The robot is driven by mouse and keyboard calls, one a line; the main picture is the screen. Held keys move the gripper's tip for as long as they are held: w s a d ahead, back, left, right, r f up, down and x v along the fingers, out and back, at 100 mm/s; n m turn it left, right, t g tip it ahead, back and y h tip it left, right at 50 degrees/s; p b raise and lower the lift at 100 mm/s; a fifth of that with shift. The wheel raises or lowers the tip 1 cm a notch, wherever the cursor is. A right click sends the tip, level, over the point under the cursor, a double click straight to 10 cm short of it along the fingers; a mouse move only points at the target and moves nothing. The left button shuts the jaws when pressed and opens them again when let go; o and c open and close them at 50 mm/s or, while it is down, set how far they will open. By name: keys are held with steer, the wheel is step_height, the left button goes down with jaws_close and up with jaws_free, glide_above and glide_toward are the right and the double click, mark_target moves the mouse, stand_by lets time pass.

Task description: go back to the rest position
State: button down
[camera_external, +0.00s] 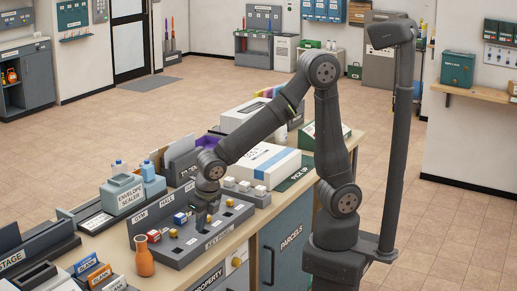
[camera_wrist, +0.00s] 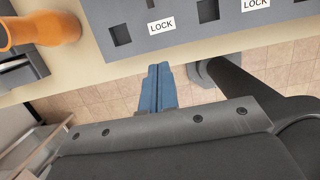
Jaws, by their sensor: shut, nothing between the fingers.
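My gripper (camera_external: 202,203) is low over the front part of a grey key rack (camera_external: 185,252) on the counter in the external view. In the wrist view the blue-grey fingers (camera_wrist: 158,88) are together, with nothing between them. They show over the strip of floor in front of the counter edge. The rack (camera_wrist: 200,22) crosses the top of the wrist view, with square holes and "LOCK" labels. Whether the fingertips touch anything cannot be told.
Small coloured blocks (camera_external: 180,218) sit in the rack. An envelope sealer (camera_external: 122,193) is to the left, a white box (camera_external: 262,165) behind.

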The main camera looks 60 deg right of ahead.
steer(key=w+v, duration=0.1)
steer(key=v, duration=0.3)
steer(key=w+d+r+m, duration=0.2)
steer(key=w+d+m, duration=0.6)
steer(key=d, duration=0.6)
steer(key=w+d+r+m+y, duration=0.1)
steer(key=w+d+r+m, duration=0.2)
steer(key=w+d+m, duration=0.5)
steer(key=w+d, duration=0.5)
steer(key=d, duration=0.1)
steer(key=shift+w+d, duration=0.2)
steer(key=shift+d, duration=0.2)
